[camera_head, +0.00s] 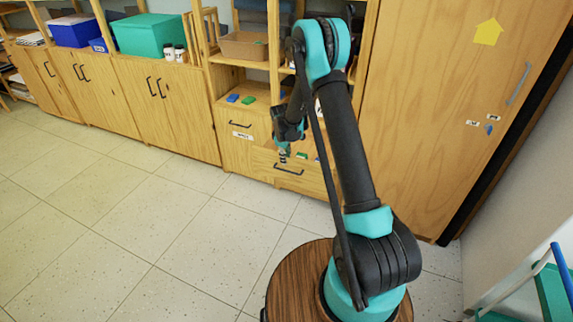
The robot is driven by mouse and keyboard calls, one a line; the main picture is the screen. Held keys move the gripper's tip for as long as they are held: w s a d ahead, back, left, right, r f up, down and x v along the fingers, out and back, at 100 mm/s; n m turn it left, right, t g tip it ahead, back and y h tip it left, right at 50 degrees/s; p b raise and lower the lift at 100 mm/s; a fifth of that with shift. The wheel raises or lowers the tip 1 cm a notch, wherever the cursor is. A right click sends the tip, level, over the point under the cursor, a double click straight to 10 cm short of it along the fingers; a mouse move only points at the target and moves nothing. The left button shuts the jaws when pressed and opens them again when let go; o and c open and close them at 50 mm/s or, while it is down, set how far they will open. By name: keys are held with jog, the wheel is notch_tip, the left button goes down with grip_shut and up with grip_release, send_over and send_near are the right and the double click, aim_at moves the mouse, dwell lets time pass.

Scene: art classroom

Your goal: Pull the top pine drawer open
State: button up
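The pine drawer unit (234,155) stands at the back, in the middle of the view. An upper-left front (226,118) has a dark bar handle (240,124) with a white label under it. A lower-right drawer front (262,163) has another dark bar handle (289,169). I cannot tell for sure which one is the top drawer, or whether either is pulled out. My gripper (284,157) points down, close above the lower-right handle in the picture. It is small and partly dark against my arm, so contact and finger opening cannot be told.
Pine cupboards (120,85) run along the wall to the left. A tall pine cupboard (450,110) stands to the right. Small blue blocks (233,98) and a box (243,45) sit on shelves. The tiled floor (150,220) is clear. A teal-and-white object (553,290) stands at lower right.

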jog(key=shift+s+a+r, duration=0.1)
jog(key=shift+s+r, duration=0.1)
jog(key=shift+r, duration=0.8)
jog(key=shift+s+a+r, duration=0.1)
jog(key=shift+s+r, duration=0.05)
jog(key=shift+r, duration=0.85)
jog(key=s+d+r+m+t, duration=0.1)
jog(key=s+d+r+m, duration=0.2)
jog(key=s+d+r, duration=0.35)
jog(key=s+d+r+m, duration=0.35)
jog(key=s+r, duration=0.45)
jog(key=s, duration=0.3)
jog(key=s+d+m, duration=0.2)
jog(key=s+m, duration=0.1)
jog(key=s, duration=0.7)
jog(key=s+d+f+m+t+y, duration=0.1)
jog(key=s+m, duration=0.2)
jog(key=s, duration=0.7)
jog(key=shift+d, duration=0.4)
